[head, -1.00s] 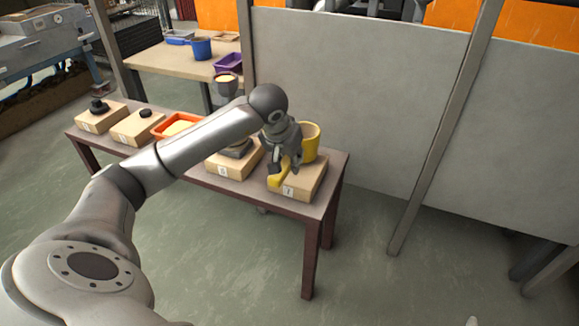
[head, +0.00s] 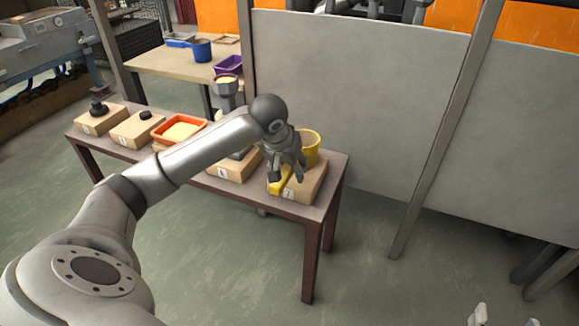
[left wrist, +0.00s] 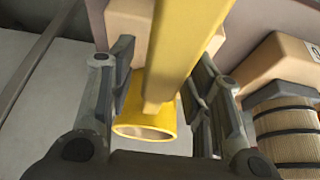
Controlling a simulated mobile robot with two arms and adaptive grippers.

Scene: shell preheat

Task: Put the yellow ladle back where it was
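The yellow ladle (head: 311,146) sits on the rightmost cardboard box (head: 305,187) of the low table. Its round cup is at the back and its handle (head: 277,188) points toward the front. In the left wrist view the ladle handle (left wrist: 182,48) runs between my fingers, with the cup's open rim below it. My left gripper (head: 286,174) is over the ladle, its fingers on either side of the handle with gaps showing. It also shows in the left wrist view (left wrist: 163,85). Pale tips at the lower right (head: 480,315) appear to be my right gripper, mostly out of frame.
The low table (head: 327,192) also holds other numbered boxes, an orange tray (head: 160,136) of yellow material and small dark parts. A wooden banded tub (left wrist: 285,125) stands beside the ladle's box. Grey panels (head: 360,90) stand behind.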

